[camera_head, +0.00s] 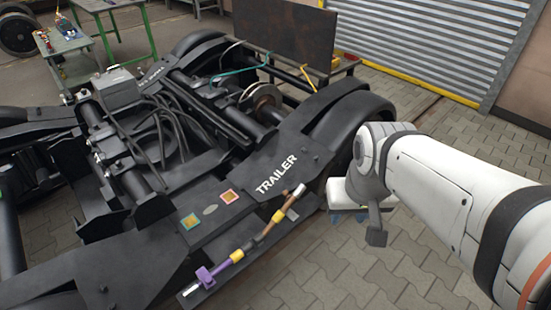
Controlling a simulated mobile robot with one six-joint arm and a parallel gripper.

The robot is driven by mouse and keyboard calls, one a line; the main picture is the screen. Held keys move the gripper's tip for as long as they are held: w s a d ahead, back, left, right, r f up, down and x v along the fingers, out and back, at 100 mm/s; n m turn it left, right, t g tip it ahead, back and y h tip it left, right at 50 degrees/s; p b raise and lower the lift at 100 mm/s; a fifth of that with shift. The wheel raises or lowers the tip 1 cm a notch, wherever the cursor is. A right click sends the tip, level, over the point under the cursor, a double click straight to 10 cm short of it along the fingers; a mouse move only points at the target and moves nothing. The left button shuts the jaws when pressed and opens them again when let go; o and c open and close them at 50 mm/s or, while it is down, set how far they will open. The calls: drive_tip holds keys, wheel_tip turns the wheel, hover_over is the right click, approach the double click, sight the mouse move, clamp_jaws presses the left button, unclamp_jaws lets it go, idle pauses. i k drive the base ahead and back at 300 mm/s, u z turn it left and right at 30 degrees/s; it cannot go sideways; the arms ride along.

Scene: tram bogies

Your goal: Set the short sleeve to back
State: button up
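A rod-like assembly lies along the near side of the black bogie frame marked TRAILER (276,175). It has a purple piece (205,275) at its near end, a yellow band (237,256), a brown length (262,235) and a second yellow band (278,216) near its far end. I cannot tell which part is the short sleeve. My gripper (376,237) hangs at the end of my white arm, right of the rod and apart from it. It looks empty, but its finger opening cannot be made out.
A green-legged table (70,45) with small items stands back left. A roller shutter (425,40) closes the back right. Paved floor (420,265) is clear at lower right.

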sight(278, 216)
drive_tip(key=u, duration=0.45)
drive_tip(key=i, duration=0.45)
drive_tip(key=z, duration=0.05)
drive_tip(key=k, duration=1.3)
drive_tip(key=z, duration=0.65)
drive_tip(key=i, duration=1.75)
drive_tip(key=u, duration=0.55)
